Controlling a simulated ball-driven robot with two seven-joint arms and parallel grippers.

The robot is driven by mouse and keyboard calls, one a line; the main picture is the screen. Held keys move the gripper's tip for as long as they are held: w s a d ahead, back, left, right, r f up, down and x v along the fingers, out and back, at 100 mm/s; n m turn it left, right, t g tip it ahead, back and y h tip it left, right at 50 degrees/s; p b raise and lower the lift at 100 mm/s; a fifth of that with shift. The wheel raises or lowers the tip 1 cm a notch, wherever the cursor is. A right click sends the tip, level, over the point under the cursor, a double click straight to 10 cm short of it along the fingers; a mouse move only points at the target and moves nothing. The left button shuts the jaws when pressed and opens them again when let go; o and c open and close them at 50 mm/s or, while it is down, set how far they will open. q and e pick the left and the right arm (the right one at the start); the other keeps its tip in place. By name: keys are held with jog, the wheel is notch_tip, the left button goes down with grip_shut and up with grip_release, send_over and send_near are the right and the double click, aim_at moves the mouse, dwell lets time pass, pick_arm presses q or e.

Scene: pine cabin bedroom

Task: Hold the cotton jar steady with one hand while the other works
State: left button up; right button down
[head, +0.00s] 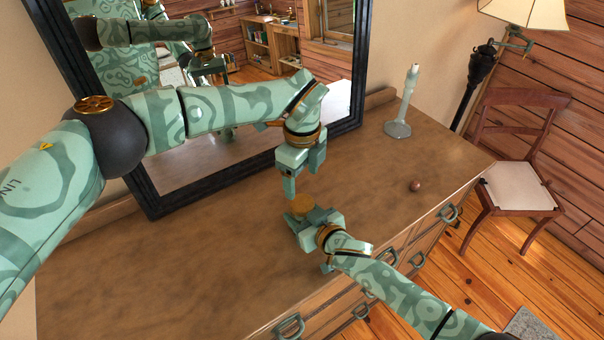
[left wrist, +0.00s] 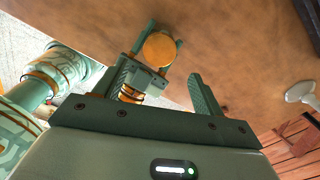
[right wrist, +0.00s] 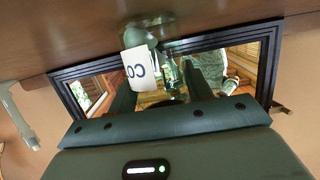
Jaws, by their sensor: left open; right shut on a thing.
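The cotton jar shows in the head view mostly as its round wooden lid (head: 302,204), low on the dresser top. My right gripper (head: 316,221) is shut on the jar from the front right. In the right wrist view the jar's white label (right wrist: 138,68) with the letters "CO" shows between the fingers; much of the jar is hidden. My left gripper (head: 290,187) is open, pointing down just above the lid, apart from it as far as I can tell. In the left wrist view the lid (left wrist: 160,48) lies ahead of the open fingers, and the jar body is hidden below it.
The jar stands on the wooden dresser (head: 190,262). A dark-framed mirror (head: 355,90) leans behind my left arm. A pale green candlestick (head: 402,105) and a small brown ball (head: 415,186) are to the right. A chair (head: 515,160) stands beyond. The dresser's left part is clear.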

aim_at(302, 202)
dwell(0.3)
pick_arm(q)
jog(key=shift+f, duration=4)
jog(key=c, duration=1)
jog(key=m, duration=1.3)
jog(key=shift+m, duration=0.3)
